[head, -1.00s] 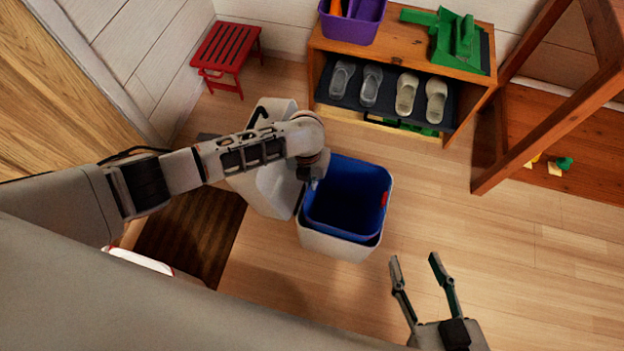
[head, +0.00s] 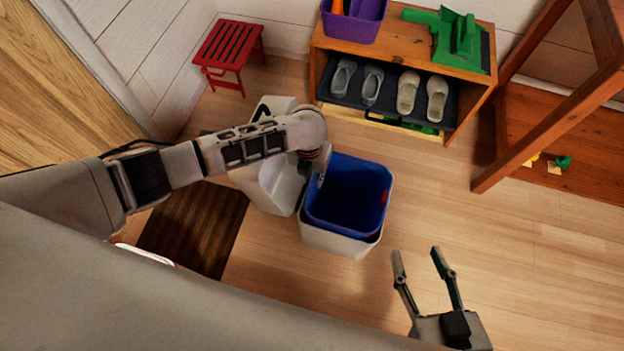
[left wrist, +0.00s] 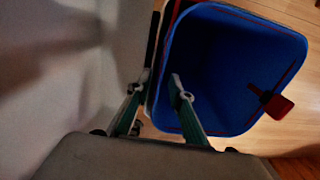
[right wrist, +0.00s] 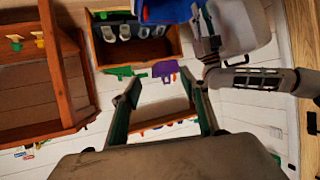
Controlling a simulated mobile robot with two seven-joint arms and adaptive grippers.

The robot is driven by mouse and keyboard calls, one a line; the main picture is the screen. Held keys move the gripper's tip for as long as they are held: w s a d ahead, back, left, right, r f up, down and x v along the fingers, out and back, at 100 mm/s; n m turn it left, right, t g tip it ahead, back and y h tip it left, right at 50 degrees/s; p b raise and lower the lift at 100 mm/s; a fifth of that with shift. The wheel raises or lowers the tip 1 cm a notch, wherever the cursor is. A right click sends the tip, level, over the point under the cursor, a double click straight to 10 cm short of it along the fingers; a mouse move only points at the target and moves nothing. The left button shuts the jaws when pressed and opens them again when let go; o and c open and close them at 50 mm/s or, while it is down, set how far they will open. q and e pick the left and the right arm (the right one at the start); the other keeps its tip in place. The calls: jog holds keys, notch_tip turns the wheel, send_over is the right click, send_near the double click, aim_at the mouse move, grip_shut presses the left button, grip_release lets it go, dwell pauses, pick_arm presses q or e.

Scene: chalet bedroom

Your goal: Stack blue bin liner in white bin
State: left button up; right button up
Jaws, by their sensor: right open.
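The blue bin liner (head: 347,200) is upright at the mouth of the white bin (head: 332,243), its rim above the bin's rim. How deep it sits is hidden. In the left wrist view the liner (left wrist: 225,70) shows its open top and a red part on its right side. My left gripper (head: 319,180) is at the liner's left rim. In the left wrist view its fingers (left wrist: 163,80) are partly apart, one over the liner's edge; whether they clamp the rim is unclear. My right gripper (head: 416,255) is open and empty over the floor, right of the bin.
A white lid-like piece or second container (head: 273,188) stands left of the bin, partly behind my left arm. A shoe shelf (head: 456,125), red stool (head: 229,50) and wooden frame (head: 545,130) stand behind. Floor right of the bin is clear.

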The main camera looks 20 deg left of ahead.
pick_arm(q)
notch_tip(320, 180, up, 11)
jog(key=p, duration=0.3)
jog(key=shift+a+f+p, duration=0.15)
jog(key=shift+a+p, duration=0.1)
jog(key=shift+p, duration=0.15)
pick_arm(e)
jog(key=s+d+f+n+g+h, duration=0.1)
jog(key=s+d+f, duration=0.2)
jog(key=d+f, duration=0.1)
jog(key=shift+d+h, duration=0.3)
jog(key=shift+d, duration=0.05)
jog(key=shift+w+r, duration=0.15)
jog(key=shift+r, duration=0.05)
